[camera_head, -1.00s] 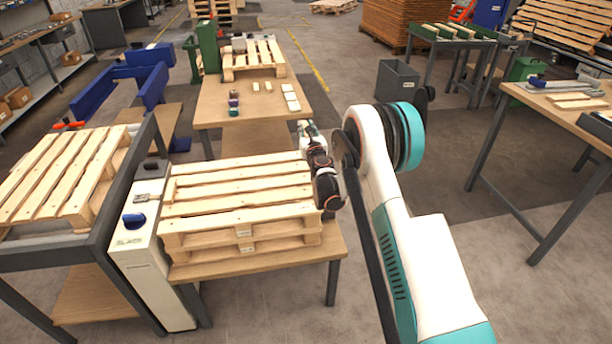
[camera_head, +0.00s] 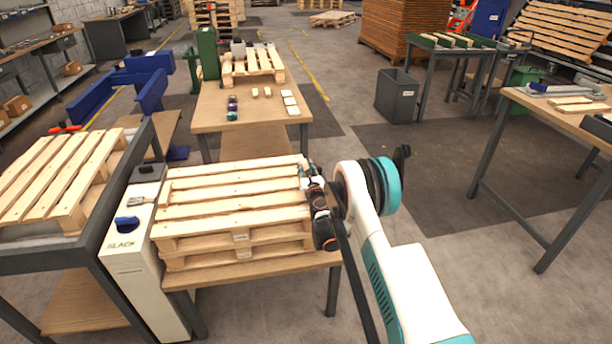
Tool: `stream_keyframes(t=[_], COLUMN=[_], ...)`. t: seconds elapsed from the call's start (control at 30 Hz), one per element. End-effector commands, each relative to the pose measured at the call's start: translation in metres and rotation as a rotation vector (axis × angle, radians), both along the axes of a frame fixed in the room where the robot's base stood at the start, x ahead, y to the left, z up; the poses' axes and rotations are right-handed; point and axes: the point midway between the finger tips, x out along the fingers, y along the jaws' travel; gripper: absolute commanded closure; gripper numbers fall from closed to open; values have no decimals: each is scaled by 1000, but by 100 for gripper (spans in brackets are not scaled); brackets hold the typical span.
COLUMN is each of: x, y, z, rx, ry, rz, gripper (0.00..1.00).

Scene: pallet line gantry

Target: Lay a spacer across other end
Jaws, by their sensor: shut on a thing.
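A stack of pallets (camera_head: 235,212) lies on a wooden table in the middle of the head view, its slats running left to right. My gripper (camera_head: 306,172) is over the right end of the top pallet, pointing away from the camera. It is shut on a spacer, but the fingers and the spacer are small and mostly hidden by the wrist. I cannot tell whether the spacer touches the slats.
A white cabinet marked SLACK (camera_head: 139,255) stands against the stack's left side. Another pallet (camera_head: 62,178) lies on a dark frame at left. A farther table (camera_head: 216,115) holds small blocks and a pallet. Open floor lies to the right, before a workbench (camera_head: 555,118).

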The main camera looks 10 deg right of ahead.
Motion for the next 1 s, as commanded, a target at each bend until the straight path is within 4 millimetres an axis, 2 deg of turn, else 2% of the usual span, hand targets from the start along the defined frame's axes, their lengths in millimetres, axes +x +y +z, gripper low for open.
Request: stream_keyframes(t=[0.03,0.1,0.37,0.9,0.93,1.0], x=[0,0,0,-1,-1,-2], y=[0,0,0,0,0,0], z=[-11,-17,-16,-30,-30,-31], rx=[0,0,0,0,0,0], ry=[0,0,0,0,0,0], rz=[0,0,0,0,0,0], gripper=[97,97,97,97,71,56])
